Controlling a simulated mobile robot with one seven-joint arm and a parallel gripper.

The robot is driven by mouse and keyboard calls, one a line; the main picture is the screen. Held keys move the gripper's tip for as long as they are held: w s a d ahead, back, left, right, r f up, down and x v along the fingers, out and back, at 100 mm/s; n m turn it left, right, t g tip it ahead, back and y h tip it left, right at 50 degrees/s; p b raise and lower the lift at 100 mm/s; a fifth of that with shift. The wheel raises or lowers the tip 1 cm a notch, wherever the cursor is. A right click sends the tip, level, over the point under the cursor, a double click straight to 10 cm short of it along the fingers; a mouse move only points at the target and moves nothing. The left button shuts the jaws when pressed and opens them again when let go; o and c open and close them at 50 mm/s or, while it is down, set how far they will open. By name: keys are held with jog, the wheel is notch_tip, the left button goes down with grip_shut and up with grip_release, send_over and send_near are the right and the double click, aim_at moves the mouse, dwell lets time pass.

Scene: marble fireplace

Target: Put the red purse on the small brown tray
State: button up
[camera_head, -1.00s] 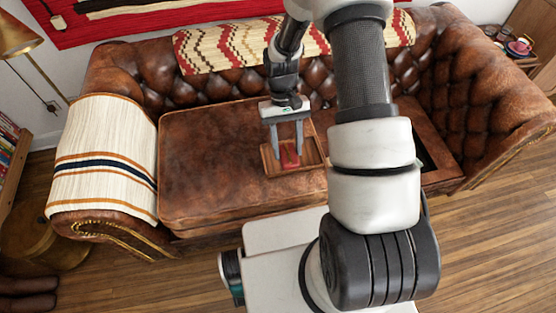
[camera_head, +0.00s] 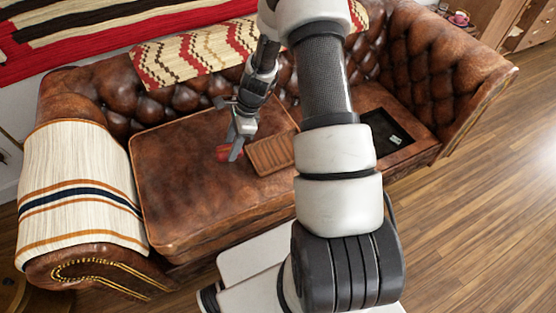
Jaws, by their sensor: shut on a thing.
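The red purse (camera_head: 222,153) shows as a small red shape at the fingertips of my gripper (camera_head: 231,153), partly hidden by the near finger. My gripper is shut on it, tilted, over the brown leather seat left of the tray. I cannot tell how high the purse is above the seat. The small brown tray (camera_head: 272,154) is on the seat just right of my gripper, its ribbed surface bare. Part of its right side is close behind my arm.
The tufted leather sofa has a striped throw (camera_head: 80,195) on its left arm and a patterned blanket (camera_head: 195,54) over its back. A dark recessed panel (camera_head: 385,132) with a small item is right of my arm. The seat left of my gripper is clear.

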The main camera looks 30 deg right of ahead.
jog(key=w+d+f+m+t+h+b, duration=0.25)
jog(key=d+f+m, duration=0.2)
jog(key=m, duration=0.25)
jog(key=m+t+h+b, duration=0.1)
jog(key=m+h+b, duration=0.15)
jog(key=m, duration=0.55)
send_over(261, 158)
jog(key=s, duration=0.2)
jog(key=f, duration=0.2)
jog(key=shift+m, duration=0.5)
notch_tip(261, 158, down, 5)
jog(key=b, duration=0.3)
jog(key=shift+w+d, duration=0.1)
jog(key=shift+w, duration=0.05)
jog(key=shift+f+b, duration=0.6)
jog(key=shift+f, duration=1.6)
jog(key=shift+f, duration=0.15)
jog(key=o, duration=1.1)
